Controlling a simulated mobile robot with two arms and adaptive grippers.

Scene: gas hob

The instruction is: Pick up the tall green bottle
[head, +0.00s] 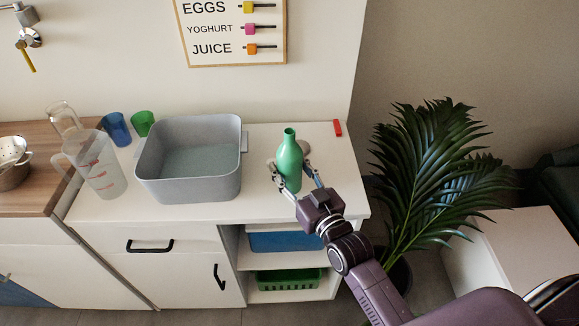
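The tall green bottle (289,158) is near the right end of the white counter, right of the grey basin. My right gripper (290,168) reaches it from the front right. Its two fingers are on either side of the bottle, one at its left and one at its right. Whether they press on it cannot be made out. The bottle is nearly upright, and I cannot tell whether its base touches the counter. My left gripper is not in view.
The grey basin (188,193) stands close left of the bottle. A blue cup (117,129), a green cup (143,122) and a clear measuring jug (102,172) are further left. A small red object (337,128) lies at the counter's back right corner. A plant (425,165) stands right of the counter.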

